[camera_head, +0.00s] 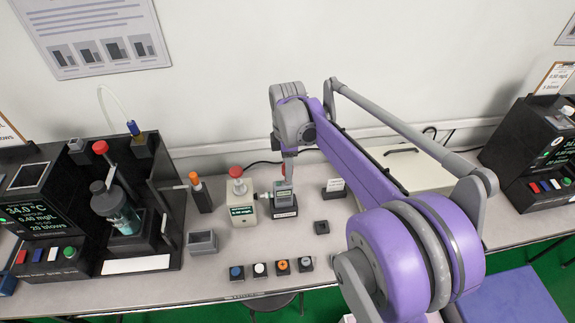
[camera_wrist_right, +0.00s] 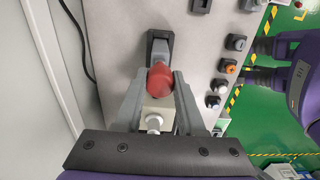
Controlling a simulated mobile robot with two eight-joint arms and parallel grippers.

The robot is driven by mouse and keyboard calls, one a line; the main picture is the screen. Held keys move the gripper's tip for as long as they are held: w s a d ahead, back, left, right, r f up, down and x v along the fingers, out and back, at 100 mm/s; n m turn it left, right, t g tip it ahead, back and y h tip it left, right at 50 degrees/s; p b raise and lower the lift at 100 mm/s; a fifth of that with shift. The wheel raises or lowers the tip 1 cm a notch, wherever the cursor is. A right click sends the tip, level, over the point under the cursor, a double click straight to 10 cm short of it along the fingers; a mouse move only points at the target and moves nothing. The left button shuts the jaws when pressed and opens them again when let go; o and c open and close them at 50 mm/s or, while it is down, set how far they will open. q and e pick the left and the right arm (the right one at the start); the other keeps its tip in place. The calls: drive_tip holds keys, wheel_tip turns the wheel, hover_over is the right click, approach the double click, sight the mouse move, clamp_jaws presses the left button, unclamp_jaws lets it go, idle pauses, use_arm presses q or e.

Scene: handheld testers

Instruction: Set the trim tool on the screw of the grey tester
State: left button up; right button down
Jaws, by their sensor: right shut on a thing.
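My right gripper (camera_head: 288,172) is over the tester's top, coming down from above. It is shut on a red-handled thing, seemingly the trim tool (camera_wrist_right: 160,78), whose red end shows between the fingertips (camera_wrist_right: 160,88). The tool's tip and the screw are hidden, so I cannot tell whether they touch. My left gripper is not in view.
A beige device (camera_head: 242,211) with a red knob stands close left of the grey tester. An orange-topped dark cylinder (camera_head: 200,194) and an open grey box (camera_head: 202,242) are further left. Several buttons (camera_head: 259,270) line the front.

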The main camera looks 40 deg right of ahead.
drive_tip(key=shift+c, duration=2.2)
unclamp_jaws()
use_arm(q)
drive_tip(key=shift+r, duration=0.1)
use_arm(e)
drive_tip(key=shift+r, duration=0.1)
drive_tip(key=shift+r+p, duration=2.05)
drive_tip(key=shift+r, duration=1.4)
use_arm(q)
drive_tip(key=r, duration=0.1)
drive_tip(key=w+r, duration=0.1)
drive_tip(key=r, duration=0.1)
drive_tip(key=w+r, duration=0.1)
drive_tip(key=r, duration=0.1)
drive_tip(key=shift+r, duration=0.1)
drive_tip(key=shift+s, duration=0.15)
